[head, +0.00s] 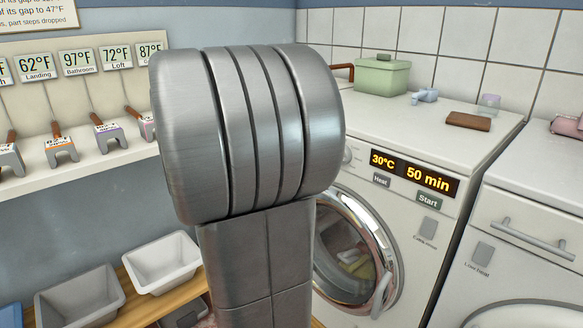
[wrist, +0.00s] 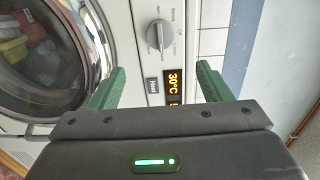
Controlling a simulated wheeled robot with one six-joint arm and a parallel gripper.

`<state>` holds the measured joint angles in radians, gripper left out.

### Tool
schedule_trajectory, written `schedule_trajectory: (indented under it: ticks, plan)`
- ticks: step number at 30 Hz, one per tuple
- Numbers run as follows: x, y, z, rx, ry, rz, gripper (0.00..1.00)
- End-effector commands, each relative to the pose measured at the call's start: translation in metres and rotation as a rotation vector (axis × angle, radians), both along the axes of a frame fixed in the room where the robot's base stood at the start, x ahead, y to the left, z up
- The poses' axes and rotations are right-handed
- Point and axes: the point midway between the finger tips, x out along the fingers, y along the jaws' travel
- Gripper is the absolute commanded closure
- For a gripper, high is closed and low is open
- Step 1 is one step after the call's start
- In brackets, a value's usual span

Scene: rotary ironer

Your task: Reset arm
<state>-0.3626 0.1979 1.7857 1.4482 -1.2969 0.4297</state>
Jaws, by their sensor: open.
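My gripper (wrist: 161,72) shows in the wrist view with its two green fingers apart and nothing between them. It faces the front of a white washing machine, whose dial (wrist: 160,37), Heat button (wrist: 153,86) and display (wrist: 174,86) lie ahead of and between the fingers. I cannot tell how far off the panel is. In the head view my large grey arm link stands upright in the middle and hides the gripper and part of the washing machine (head: 415,140). The display (head: 415,174) there reads 30°C and 50 min.
The round washer door (head: 388,262) looks closed, with laundry inside. A green box (head: 382,76) and a brown block (head: 468,121) sit on top. A second white machine (head: 530,200) stands right. White (head: 160,284) and grey (head: 58,318) bins are lower left, below a shelf (head: 88,172) of tagged clips.

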Motion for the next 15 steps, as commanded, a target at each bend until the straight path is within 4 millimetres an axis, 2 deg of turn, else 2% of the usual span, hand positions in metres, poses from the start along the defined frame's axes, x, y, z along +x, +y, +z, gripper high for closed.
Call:
schedule_trajectory:
  ticks: [5, 15]
  plan:
    - [0.008, -0.011, -0.001, 0.001, -0.001, -0.003, 0.29]
    - [0.041, -0.054, -0.001, 0.0, -0.001, -0.004, 0.29]
